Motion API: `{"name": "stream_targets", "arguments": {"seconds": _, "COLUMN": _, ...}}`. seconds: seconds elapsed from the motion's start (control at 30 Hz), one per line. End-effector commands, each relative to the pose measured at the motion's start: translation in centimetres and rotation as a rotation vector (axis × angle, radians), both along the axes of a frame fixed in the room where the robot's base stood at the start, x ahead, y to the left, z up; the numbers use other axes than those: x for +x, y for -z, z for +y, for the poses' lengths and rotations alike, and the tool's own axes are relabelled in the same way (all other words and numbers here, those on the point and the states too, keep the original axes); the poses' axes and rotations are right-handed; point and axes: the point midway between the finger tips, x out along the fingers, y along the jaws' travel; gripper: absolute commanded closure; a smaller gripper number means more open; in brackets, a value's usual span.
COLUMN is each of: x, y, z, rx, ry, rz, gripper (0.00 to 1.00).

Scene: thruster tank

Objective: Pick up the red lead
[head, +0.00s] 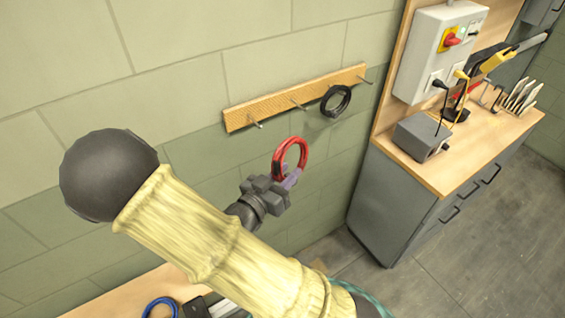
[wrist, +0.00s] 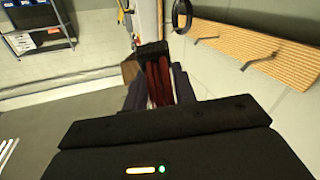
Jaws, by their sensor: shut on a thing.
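In the wrist view the red lead (wrist: 158,82) shows as a dark red band between the two fingers (wrist: 155,92). The fingers hide part of the coil.
A black coil (head: 336,101) hangs on the rail; its left and middle pegs are bare. A blue coil (head: 160,307) lies on a wooden surface at lower left. A grey cabinet with a wooden top (head: 460,165) stands at right, bearing a grey box (head: 421,138) and tools.

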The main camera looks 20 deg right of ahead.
Motion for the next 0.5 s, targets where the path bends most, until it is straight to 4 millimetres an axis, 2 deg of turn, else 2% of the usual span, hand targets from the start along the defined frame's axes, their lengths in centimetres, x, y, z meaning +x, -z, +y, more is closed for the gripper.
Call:
{"name": "stream_targets", "arguments": {"seconds": 0.03, "x": -0.4, "y": -0.7, "z": -0.1, "rx": -0.005, "ry": 0.002, "rz": 0.004, "gripper": 1.00}}
{"name": "stream_targets", "arguments": {"seconds": 0.13, "x": -0.9, "y": -0.9, "z": -0.2, "rx": -0.005, "ry": 0.001, "rz": 0.004, "gripper": 1.00}}
{"name": "stream_targets", "arguments": {"seconds": 0.5, "x": -2.0, "y": -0.9, "z": -0.2, "rx": -0.006, "ry": -0.003, "rz": 0.002, "gripper": 1.00}}
